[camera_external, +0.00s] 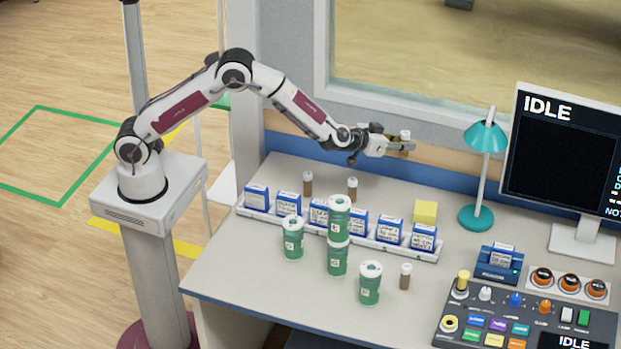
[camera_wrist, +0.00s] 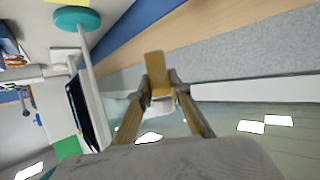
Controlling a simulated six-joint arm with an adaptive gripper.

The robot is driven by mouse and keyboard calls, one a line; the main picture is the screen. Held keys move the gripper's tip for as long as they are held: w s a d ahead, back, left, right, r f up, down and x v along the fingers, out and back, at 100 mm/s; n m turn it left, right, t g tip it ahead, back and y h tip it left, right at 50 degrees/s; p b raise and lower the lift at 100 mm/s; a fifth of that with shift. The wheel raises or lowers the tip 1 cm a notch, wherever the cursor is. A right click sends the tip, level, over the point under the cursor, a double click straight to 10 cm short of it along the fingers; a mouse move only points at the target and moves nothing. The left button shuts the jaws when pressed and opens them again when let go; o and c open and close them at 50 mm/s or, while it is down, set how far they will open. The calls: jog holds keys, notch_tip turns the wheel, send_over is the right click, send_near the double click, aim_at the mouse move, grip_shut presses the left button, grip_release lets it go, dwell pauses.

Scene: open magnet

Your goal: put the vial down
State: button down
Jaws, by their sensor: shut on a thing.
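My gripper (camera_external: 402,147) is stretched out to the right, above the back of the desk, in the external view. It is shut on a vial (camera_external: 405,135) with a white cap, held upright and clear of the desktop. In the wrist view the amber vial (camera_wrist: 155,67) sits between the two fingers of my gripper (camera_wrist: 160,90). Its lower part is partly hidden by the fingers in the external view. Other brown vials with white caps stand on the desk: two behind the rack (camera_external: 307,184) (camera_external: 352,189) and one at the front (camera_external: 405,277).
A white rack (camera_external: 395,247) of blue-and-white boxes crosses the desk (camera_external: 235,275). Several green cups (camera_external: 370,284) stand before it. Back-middle desktop is clear.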

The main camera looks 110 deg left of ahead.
notch_tip(320, 180, down, 7)
jog(key=shift+f, duration=0.15)
dwell(0.4)
jog(key=shift+f, duration=3)
jog(key=shift+f, duration=1.85)
jog(key=shift+f, duration=0.15)
jog(key=c, duration=1.9)
grip_release()
jog(key=shift+s+r, duration=0.1)
jog(key=shift+r, duration=0.1)
